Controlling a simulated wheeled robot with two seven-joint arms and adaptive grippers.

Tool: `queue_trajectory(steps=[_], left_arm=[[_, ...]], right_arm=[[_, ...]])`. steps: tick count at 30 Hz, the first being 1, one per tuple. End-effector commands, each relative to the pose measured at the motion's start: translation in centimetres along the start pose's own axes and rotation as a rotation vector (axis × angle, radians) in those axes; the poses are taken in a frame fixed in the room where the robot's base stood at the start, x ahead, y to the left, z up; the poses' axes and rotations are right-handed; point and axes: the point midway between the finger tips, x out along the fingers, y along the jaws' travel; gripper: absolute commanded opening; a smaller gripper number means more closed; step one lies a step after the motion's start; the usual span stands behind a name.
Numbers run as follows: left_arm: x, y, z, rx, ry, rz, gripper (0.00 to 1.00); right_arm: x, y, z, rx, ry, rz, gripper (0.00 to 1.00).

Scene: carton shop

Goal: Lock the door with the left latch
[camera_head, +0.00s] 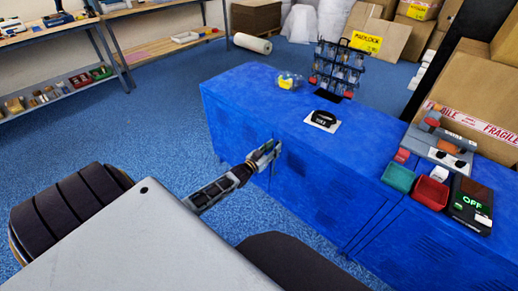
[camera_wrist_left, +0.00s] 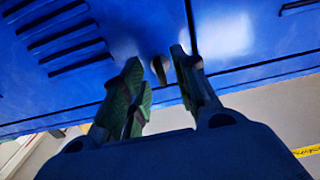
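The blue cabinet (camera_head: 230,90) stands in the middle of the head view, with slatted doors on its front. My left gripper (camera_head: 266,154) reaches to the front of a cabinet door (camera_head: 238,128), close to the seam between two doors. In the left wrist view its fingers (camera_wrist_left: 156,62) are apart, and a small dark knob (camera_wrist_left: 158,70), perhaps the latch, shows between them beside the door seam. I cannot tell whether a finger touches it. The door (camera_wrist_left: 75,60) looks closed in the wrist view. My right gripper is not in view.
On the cabinet top are a black tool rack (camera_head: 338,68), a black item on a white card (camera_head: 322,120), red and green trays (camera_head: 398,178), and a box reading OFF (camera_head: 471,203). Cartons (camera_head: 470,95) stand behind at right. Blue floor (camera_head: 150,120) is free at left.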

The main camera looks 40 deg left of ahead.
Motion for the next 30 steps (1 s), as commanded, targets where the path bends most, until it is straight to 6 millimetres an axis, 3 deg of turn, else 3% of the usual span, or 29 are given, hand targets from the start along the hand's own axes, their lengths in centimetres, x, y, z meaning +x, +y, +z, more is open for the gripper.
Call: queue_trajectory(steps=[30], left_arm=[[-8.3,0.0,0.1,0.000,-0.003,0.000,0.29]], right_arm=[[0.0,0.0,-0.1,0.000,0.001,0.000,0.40]])
